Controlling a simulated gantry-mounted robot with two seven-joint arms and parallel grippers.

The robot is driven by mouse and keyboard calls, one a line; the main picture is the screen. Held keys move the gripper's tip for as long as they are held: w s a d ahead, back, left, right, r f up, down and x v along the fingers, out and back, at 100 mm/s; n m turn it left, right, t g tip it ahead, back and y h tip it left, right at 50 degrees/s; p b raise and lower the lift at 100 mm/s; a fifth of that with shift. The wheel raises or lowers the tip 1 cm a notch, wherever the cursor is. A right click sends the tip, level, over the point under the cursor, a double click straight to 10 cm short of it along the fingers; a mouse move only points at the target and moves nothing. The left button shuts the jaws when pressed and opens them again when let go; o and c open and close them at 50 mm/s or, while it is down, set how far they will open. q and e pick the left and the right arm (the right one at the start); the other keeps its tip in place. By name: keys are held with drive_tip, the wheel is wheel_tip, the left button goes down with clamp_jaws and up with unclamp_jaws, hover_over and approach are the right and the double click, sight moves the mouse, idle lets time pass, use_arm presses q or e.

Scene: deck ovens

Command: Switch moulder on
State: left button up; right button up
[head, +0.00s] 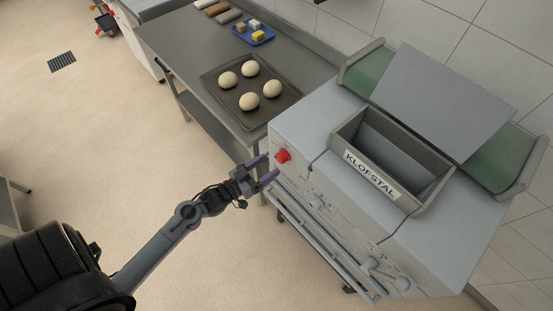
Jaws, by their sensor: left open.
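The moulder (316,137) is a light grey machine labelled KLOFSTAL, standing at the right with a hopper opening on top and a green belt behind. A red knob (282,155) sits on its front face near the left corner. Several other small grey knobs and levers (372,264) are along the same face. My left gripper (269,170) has purple fingertips and is open and empty. In the picture its fingertips are just below and left of the red knob; I cannot tell whether they touch the machine. My right gripper is not in view.
A steel table (185,50) adjoins the moulder at the upper left. A dark tray (223,103) with several dough balls lies on it, with a blue tray (240,38) of small blocks further back.

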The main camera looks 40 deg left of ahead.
sight(278, 159)
use_arm(q)
drive_tip(key=shift+w+d, duration=0.2)
drive_tip(key=shift+w, duration=1)
drive_tip(key=shift+w+d, duration=0.2)
drive_tip(key=shift+w, duration=0.95)
drive_tip(key=c, duration=1.1)
